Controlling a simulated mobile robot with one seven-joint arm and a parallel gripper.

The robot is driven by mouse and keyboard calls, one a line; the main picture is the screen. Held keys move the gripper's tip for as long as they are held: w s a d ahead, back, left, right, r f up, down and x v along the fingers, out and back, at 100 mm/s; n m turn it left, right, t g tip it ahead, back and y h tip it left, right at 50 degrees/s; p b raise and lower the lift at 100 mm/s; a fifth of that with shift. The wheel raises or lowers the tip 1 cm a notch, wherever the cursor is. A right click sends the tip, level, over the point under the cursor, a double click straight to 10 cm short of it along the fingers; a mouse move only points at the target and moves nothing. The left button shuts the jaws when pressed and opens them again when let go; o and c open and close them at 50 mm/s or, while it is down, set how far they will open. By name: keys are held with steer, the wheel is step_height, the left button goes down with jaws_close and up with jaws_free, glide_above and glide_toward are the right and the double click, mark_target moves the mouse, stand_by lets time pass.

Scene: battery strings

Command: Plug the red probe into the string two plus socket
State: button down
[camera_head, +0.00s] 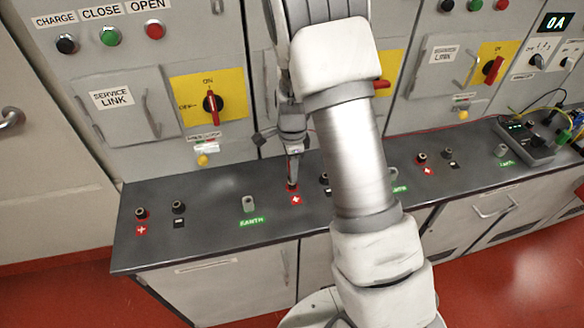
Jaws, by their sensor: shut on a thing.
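My gripper (293,148) points down over the middle of the grey bench top, partly behind my own arm. It is shut on the red probe (292,184), of which only a small dark red and black part shows at the lower end. The probe is roughly upright, just above or at the spot behind the middle red plus label (296,199). The string two plus socket is hidden by the probe and gripper. I cannot tell whether the tip is in the socket or just over it.
To the left are a red-marked socket (140,213), a black socket (178,207) and an earth post (248,203). To the right stand another plus socket (422,159) and a meter (524,140) with cables. Cabinets with yellow switch plates (208,97) rise behind the bench.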

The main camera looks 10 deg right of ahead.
steer(key=shift+f+b, duration=0.55)
steer(key=shift+f, duration=0.25)
steer(key=c, duration=0.5)
jaws_free()
steer(key=shift+r, duration=0.15)
step_height(320, 180, up, 17)
steer(key=shift+r, duration=0.1)
